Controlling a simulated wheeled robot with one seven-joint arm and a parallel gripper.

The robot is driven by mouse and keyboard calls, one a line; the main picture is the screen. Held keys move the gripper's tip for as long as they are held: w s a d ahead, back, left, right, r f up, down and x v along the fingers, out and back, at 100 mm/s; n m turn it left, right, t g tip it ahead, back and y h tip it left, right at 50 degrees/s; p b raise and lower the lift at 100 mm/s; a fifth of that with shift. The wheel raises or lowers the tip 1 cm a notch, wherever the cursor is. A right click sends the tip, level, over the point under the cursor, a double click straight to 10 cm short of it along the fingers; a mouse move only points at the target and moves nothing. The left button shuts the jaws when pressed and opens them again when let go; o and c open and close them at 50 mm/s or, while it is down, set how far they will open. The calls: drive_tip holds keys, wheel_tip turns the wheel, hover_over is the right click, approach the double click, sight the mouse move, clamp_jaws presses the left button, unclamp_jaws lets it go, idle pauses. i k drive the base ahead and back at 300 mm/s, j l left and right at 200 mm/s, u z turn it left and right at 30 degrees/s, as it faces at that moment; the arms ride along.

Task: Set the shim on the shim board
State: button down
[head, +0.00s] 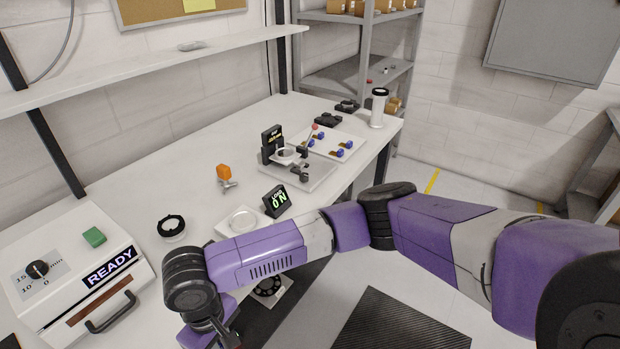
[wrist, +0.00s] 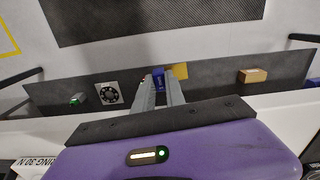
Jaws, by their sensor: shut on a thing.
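My gripper (wrist: 158,88) reaches away from the wrist camera, its two grey fingers shut on a small blue piece (wrist: 158,78), which I take to be the shim. In the head view, my wrist hangs in front of the bench's near edge and the fingertips are hidden. A white board (head: 349,151) with several small blue pieces on brown patches lies toward the far right end of the bench. It looks like the shim board, far from my gripper.
A press-like fixture (head: 272,146) stands left of the board, with a lit black display (head: 276,201) nearer. A white sealer box (head: 75,275) marked READY fills the near left. A white canister (head: 378,108) stands by the far corner. A small cardboard box (wrist: 253,76) lies on a dark strip.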

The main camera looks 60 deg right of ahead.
sight(351, 138)
drive_tip(key=l, duration=0.6)
drive_tip(key=l+u, duration=0.15)
drive_tip(key=l, duration=0.45)
drive_tip(key=k+l, duration=0.15)
drive_tip(key=l, duration=0.45)
drive_tip(key=l+u, duration=0.1)
drive_tip(key=l, duration=0.5)
drive_tip(key=k, duration=0.05)
